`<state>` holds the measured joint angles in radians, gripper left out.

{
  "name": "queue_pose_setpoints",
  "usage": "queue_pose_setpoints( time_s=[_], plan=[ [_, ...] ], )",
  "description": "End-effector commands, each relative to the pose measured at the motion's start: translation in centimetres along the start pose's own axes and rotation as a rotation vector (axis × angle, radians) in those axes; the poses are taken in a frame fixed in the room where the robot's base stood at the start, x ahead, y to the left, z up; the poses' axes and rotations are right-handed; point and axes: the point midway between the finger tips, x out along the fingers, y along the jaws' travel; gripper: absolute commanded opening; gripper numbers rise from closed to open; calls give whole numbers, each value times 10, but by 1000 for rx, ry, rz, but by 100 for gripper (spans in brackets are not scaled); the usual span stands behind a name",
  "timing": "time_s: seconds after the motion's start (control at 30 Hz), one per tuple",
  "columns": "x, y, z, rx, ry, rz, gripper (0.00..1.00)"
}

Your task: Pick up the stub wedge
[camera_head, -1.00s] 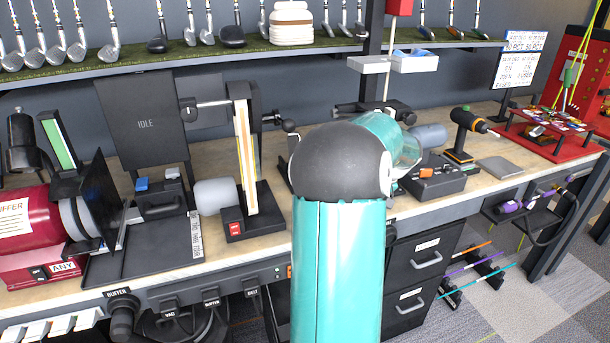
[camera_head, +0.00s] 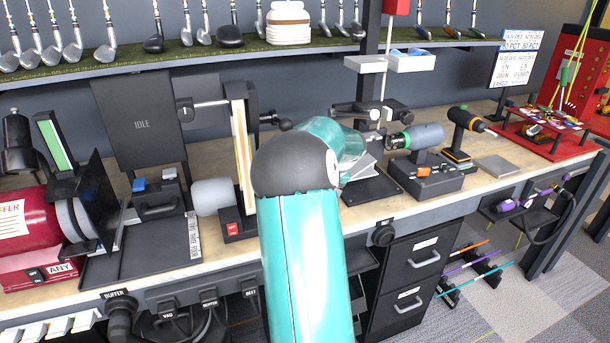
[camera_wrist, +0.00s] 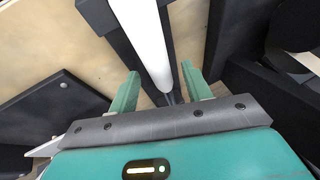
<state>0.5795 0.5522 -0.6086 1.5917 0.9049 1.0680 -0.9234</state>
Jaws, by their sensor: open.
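My gripper (camera_wrist: 160,80) shows in the wrist view with its two green fingers apart and open. A smooth white rod (camera_wrist: 145,40) with a dark narrow end lies between the fingers in that picture; I cannot tell whether it touches them. In the head view my teal arm hides the gripper. I cannot pick out the stub wedge with certainty. A small pale, angled shape (camera_head: 360,168) shows just right of my arm, above a black base on the bench, and I cannot tell what it is.
The bench holds a belt sander (camera_head: 240,150), a red buffer (camera_head: 25,225), a grey motor unit (camera_head: 425,135) and a drill (camera_head: 465,125). Black fixture parts (camera_wrist: 245,80) stand close right of the fingers. Clubs line the shelf (camera_head: 200,58) above. A grey plate (camera_head: 497,166) lies at right.

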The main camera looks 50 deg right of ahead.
Motion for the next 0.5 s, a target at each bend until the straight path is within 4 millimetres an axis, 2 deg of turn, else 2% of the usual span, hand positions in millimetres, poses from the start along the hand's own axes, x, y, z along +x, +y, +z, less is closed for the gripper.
queue_pose_setpoints(
  time_s=[0.23, 0.47, 0.5],
  plan=[
    [3, 0, 0, 0, 1, 0, 47],
    [3, 0, 0, 0, 1, 0, 2],
    [3, 0, 0, 0, 1, 0, 0]
  ],
)
